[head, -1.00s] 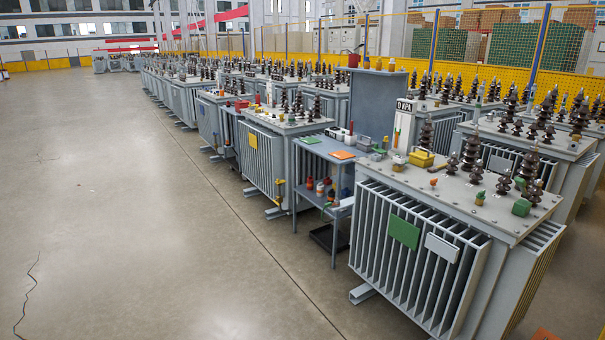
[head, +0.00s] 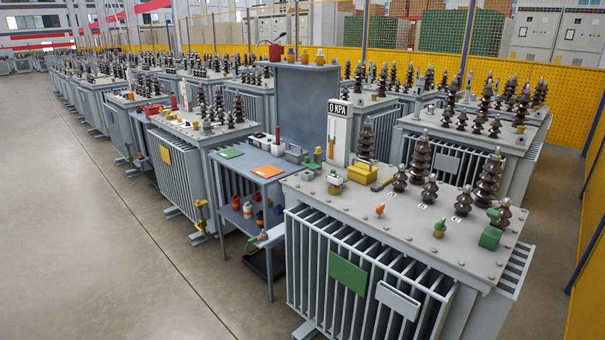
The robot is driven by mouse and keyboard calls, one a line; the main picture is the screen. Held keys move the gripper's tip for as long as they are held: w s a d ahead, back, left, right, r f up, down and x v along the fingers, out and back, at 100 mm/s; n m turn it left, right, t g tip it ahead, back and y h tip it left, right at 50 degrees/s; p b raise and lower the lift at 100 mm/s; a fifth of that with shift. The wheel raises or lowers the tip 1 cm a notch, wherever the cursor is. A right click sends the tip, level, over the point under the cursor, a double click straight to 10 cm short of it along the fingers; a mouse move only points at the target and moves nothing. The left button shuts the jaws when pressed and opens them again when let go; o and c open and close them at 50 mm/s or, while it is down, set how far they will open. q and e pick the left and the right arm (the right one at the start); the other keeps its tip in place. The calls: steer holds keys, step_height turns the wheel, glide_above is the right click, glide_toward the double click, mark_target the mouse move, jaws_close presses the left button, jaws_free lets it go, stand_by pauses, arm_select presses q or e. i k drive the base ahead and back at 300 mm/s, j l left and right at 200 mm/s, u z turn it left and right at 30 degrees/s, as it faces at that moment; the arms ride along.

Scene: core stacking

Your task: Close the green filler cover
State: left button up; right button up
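The near transformer (head: 405,205) has several small green parts on its lid. A green cap on a brass-coloured neck (head: 439,228) stands near the front edge. A green box-shaped part (head: 490,237) sits at the right front corner, with a smaller green piece (head: 494,214) just behind it. I cannot tell which of these is the filler cover, nor whether it is open or shut. Neither of my grippers is in view.
Brown insulators (head: 420,158) stand on the lid beside an orange-topped part (head: 380,209) and a yellow block (head: 362,173). A gauge post (head: 339,135) reads "0 KPA". A grey-blue bench (head: 230,168) stands to the left. Open floor (head: 90,250) lies further left.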

mark_target(312, 165)
steer(key=i+l+z, duration=0.1)
steer(key=i+z, duration=0.35)
steer(key=i+j+z, duration=0.25)
steer(key=j+z, duration=0.3)
steer(key=i+j+z, duration=0.25)
steer(key=j, duration=0.25)
steer(key=k, duration=0.1)
